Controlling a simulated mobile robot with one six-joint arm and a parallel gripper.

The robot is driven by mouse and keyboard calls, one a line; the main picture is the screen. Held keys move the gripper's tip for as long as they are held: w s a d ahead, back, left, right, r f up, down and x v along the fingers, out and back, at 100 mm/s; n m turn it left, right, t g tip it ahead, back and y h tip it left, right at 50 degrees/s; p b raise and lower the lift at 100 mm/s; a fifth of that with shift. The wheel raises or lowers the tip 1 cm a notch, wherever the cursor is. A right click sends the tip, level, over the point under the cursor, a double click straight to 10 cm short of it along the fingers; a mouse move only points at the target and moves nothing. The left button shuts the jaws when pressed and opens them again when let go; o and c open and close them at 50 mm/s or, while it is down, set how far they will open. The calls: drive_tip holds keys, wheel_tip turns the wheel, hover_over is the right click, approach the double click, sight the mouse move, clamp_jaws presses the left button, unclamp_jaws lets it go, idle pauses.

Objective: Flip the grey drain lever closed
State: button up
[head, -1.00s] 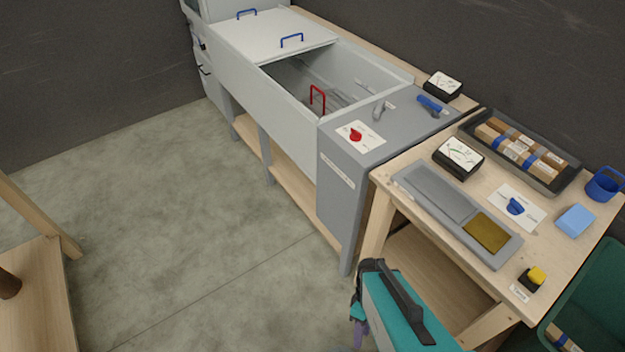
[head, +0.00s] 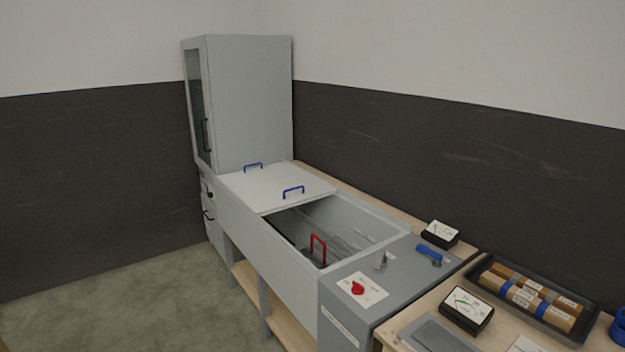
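My gripper is not in this view.
The trough (head: 335,228) is partly covered by a white lid (head: 276,187) with blue handles; a red handle (head: 318,249) stands inside. A tall cabinet (head: 250,105) is behind. A wooden bench at right holds a gauge (head: 466,310) and a tray (head: 589,324). Floor (head: 130,315) at left is clear.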

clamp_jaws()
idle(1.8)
